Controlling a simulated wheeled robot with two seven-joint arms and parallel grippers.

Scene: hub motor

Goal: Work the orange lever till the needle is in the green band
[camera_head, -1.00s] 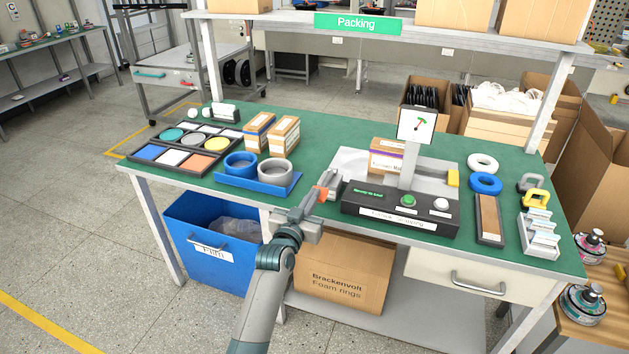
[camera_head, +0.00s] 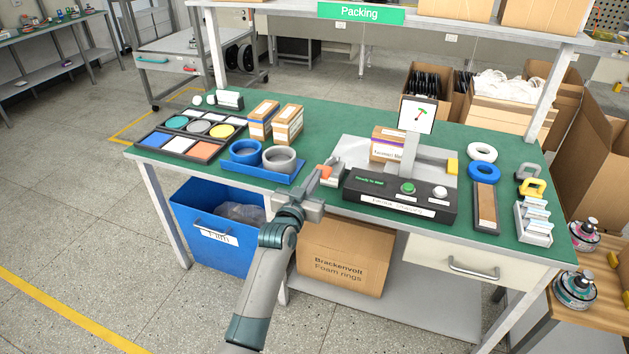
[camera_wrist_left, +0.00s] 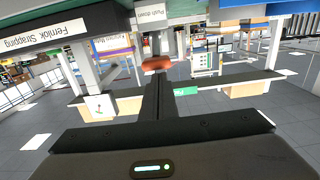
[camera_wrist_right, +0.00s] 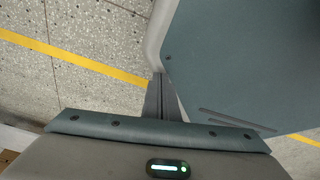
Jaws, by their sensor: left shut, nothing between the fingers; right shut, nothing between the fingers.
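The orange lever grip (camera_head: 325,171) sticks out at the left end of the black strapping machine (camera_head: 400,206), on a grey arm. My left gripper (camera_head: 316,184) is shut and empty, its tip close to the grip; I cannot tell whether they touch. In the left wrist view the orange grip (camera_wrist_left: 156,63) shows just past the closed fingertips. The white dial (camera_head: 416,115) on its post has a green band and a red needle; the needle leans up to the right toward the green, too small to read exactly. My right gripper (camera_wrist_right: 163,98) is shut and empty, away from the bench.
A blue tray with two rings (camera_head: 262,175) stands left of the lever. The machine's front has a green button (camera_head: 407,188), a white button (camera_head: 440,192) and green text. A carton (camera_head: 389,144) sits behind. Blue and white rings (camera_head: 483,170) lie to the right.

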